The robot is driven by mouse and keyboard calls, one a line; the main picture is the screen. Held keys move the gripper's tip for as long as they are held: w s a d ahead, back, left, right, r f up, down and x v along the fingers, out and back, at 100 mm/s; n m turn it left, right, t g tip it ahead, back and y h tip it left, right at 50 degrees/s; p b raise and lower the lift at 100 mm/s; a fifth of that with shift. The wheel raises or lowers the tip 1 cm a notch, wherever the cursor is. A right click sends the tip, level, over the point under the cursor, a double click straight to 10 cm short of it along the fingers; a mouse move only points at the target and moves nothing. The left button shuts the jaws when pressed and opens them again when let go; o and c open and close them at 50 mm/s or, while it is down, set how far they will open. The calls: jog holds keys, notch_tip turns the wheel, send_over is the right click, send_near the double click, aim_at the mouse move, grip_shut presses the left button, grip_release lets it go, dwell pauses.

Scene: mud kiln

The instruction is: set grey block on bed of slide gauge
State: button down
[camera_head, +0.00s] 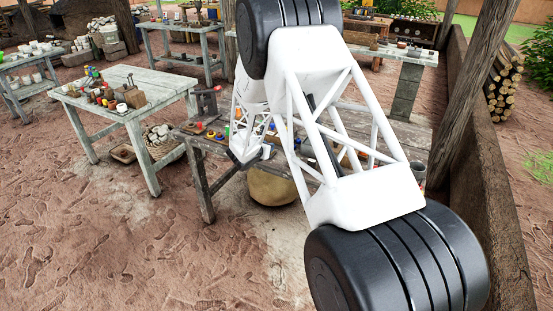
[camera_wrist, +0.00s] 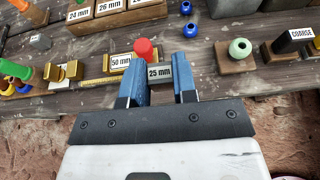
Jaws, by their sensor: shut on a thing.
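In the wrist view my gripper (camera_wrist: 160,68) reaches forward from the bottom edge with two blue fingers. It is shut on a small grey block (camera_wrist: 160,82), with a white "25 mm" label between the fingers. The brass slide gauge (camera_wrist: 95,82) lies on the bench just ahead and to the left, with a "50 mm" label and a red rounded piece by my left finger. The fingers hide part of the gauge and block, so I cannot tell whether they touch. In the head view my arm hides the block and fingertips.
On the wooden workbench (camera_wrist: 205,80), wooden blocks marked "24 mm" (camera_wrist: 80,15) and "26 mm" (camera_wrist: 110,6) stand behind. Brass and coloured pieces lie left. A green bead (camera_wrist: 240,48) on a wooden base and a dark block (camera_wrist: 288,40) stand right. Another table (camera_head: 130,88) is apart, left.

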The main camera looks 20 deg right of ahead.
jog(key=w+a, duration=0.2)
jog(key=w, duration=0.4)
jog(key=w+a+r, duration=0.1)
jog(key=w+a, duration=0.2)
jog(key=w, duration=0.4)
jog(key=shift+r, duration=0.3)
jog(key=shift+w+f, duration=0.1)
jog(key=shift+f, duration=0.05)
jog(key=shift+f, duration=2.85)
jog(key=shift+f, duration=0.1)
jog(key=c, duration=0.9)
grip_release()
jog(key=shift+c, duration=1)
